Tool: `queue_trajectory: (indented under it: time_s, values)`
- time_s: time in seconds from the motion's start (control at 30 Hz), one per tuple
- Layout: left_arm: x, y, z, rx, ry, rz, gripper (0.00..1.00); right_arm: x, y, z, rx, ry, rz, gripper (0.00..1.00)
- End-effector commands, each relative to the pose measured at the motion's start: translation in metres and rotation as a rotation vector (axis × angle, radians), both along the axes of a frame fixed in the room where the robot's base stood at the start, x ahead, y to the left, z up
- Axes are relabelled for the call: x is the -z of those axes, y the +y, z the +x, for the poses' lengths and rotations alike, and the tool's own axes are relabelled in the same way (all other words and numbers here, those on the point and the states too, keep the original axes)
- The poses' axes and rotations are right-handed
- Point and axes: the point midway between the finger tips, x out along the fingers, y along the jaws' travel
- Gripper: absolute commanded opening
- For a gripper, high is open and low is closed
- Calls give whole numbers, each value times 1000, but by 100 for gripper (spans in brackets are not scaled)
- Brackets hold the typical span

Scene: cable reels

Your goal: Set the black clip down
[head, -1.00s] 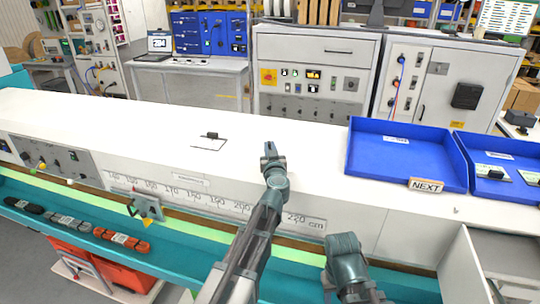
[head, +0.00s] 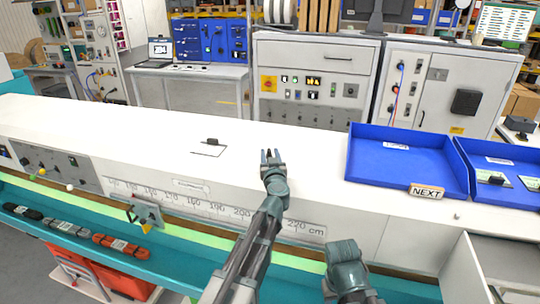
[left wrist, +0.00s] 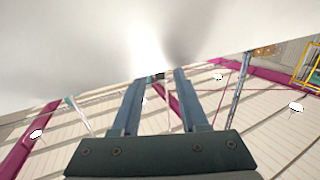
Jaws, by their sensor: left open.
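The black clip (head: 211,141) rests on the white bench top (head: 320,140), at the back edge of a thin black outlined square (head: 207,151). My left gripper (head: 271,153) is to the right of the clip and clear of it. Its two fingers are apart and point up and away, with nothing held. In the left wrist view the open fingers (left wrist: 157,85) show with an empty gap between them. I cannot make out the clip there. Part of my right arm shows at the lower middle, but its fingers are not visible.
A blue tray (head: 350,165) with a NEXT label stands right of my left gripper, with another blue tray (head: 462,150) beside it. A ruler strip (head: 215,205) runs along the bench front. Coloured cable pieces (head: 115,243) lie on the teal lower shelf.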

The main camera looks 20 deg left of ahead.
Motion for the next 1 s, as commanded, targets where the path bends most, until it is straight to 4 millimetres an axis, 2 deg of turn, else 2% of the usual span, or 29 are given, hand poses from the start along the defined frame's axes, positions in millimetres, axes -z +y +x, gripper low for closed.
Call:
queue_trajectory:
  time_s: [0.3,0.5,0.7,1.0]
  values:
    - [0,-22,-63,3,0,0,43,0,0,0,0,0,0,45]
    - [0,-34,-94,2,0,0,43,0,0,0,0,0,0,45]
    - [0,-41,-110,1,0,0,43,0,0,0,0,0,0,45]
    - [0,-42,-112,0,0,0,43,0,0,0,0,0,0,45]
